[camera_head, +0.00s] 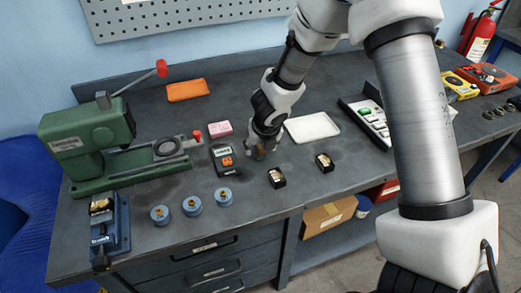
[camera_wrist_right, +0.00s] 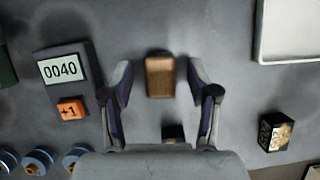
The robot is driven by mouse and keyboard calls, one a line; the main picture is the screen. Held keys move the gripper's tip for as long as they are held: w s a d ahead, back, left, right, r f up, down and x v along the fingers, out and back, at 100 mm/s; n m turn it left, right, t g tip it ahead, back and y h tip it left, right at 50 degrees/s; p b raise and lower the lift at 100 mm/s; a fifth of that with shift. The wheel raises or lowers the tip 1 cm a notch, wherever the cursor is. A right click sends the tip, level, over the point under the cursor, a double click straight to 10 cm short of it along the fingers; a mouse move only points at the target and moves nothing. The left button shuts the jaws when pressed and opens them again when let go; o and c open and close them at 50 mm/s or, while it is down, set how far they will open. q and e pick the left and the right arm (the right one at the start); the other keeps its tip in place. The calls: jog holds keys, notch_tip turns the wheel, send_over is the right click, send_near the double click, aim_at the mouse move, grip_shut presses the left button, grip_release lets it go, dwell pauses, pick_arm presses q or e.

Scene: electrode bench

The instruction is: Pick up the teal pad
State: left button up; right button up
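I cannot make out a teal pad in either view. My right gripper (camera_head: 263,148) is low over the middle of the bench. In the right wrist view its two fingers (camera_wrist_right: 160,82) are open. A small brown, wood-coloured block (camera_wrist_right: 160,76) sits between them, with gaps on both sides. In the head view that block is mostly hidden by the gripper. My left gripper is not in view.
A counter reading 0040 (camera_wrist_right: 62,70) is left of the gripper. Small black blocks (camera_head: 276,177) stand in front, a white tray (camera_head: 312,127) behind right. A green machine (camera_head: 88,143), blue round pieces (camera_head: 192,205) and a button tray (camera_head: 352,113) are farther off.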

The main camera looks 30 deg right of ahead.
jog(key=shift+s+r, duration=0.1)
jog(key=shift+s, duration=0.05)
jog(key=c, duration=0.5)
grip_shut()
notch_tip(320, 180, up, 10)
jog(key=p, duration=0.6)
jog(key=shift+p, duration=0.4)
jog(key=shift+w, duration=0.2)
